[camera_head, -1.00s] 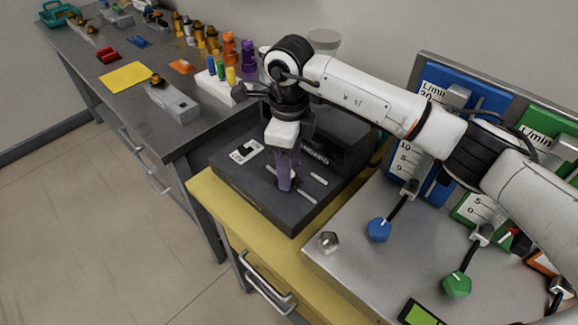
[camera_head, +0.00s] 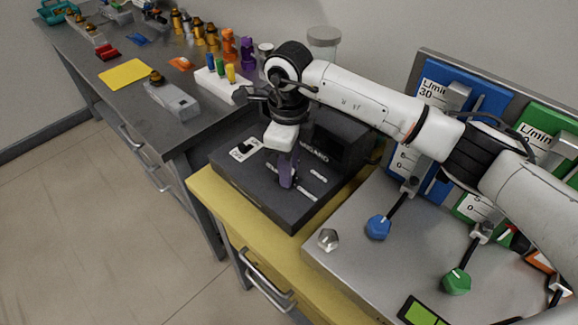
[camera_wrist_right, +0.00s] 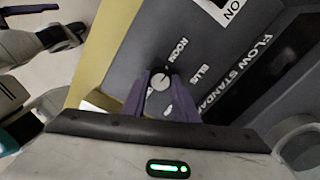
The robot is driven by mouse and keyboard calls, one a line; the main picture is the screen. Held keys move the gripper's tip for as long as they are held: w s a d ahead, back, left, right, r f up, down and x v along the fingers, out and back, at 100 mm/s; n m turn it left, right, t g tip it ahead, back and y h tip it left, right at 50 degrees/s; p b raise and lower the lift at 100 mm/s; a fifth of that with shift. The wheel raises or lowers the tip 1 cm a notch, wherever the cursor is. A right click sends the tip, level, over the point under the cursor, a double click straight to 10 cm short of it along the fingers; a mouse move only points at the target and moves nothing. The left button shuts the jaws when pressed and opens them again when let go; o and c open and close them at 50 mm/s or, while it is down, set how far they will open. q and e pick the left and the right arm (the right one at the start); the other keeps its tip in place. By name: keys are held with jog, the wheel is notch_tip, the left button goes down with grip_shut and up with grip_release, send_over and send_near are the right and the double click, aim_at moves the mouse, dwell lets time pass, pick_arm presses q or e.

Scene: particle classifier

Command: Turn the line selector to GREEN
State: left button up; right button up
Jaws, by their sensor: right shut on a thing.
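My right gripper (camera_head: 287,184) points down at the box top. In the right wrist view its two purple fingers (camera_wrist_right: 163,77) are on either side of the knob, shut on it. In the head view the fingers hide most of the knob. I cannot tell which label the knob points to. My left gripper is not in view.
The box sits on a yellow bench (camera_head: 240,225). To its right is a metal panel (camera_head: 350,262) with a silver knob (camera_head: 328,239), a blue knob (camera_head: 378,227) and a green knob (camera_head: 456,280). A grey bench (camera_head: 110,95) with several small items stands at the left.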

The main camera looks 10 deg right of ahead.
jog(key=shift+m, duration=0.3)
jog(key=m+b, duration=0.1)
jog(key=m, duration=0.4)
jog(key=shift+m, duration=0.3)
jog(key=m, duration=0.3)
jog(key=shift+m+b, duration=0.3)
jog(key=shift+b, duration=0.1)
jog(key=m, duration=0.3)
jog(key=shift+m, duration=0.3)
jog(key=m, duration=0.5)
jog(key=shift+w+a+r, duration=0.1)
jog(key=shift+m, duration=2.5)
jog(key=o, duration=1.1)
jog(key=shift+c, duration=0.2)
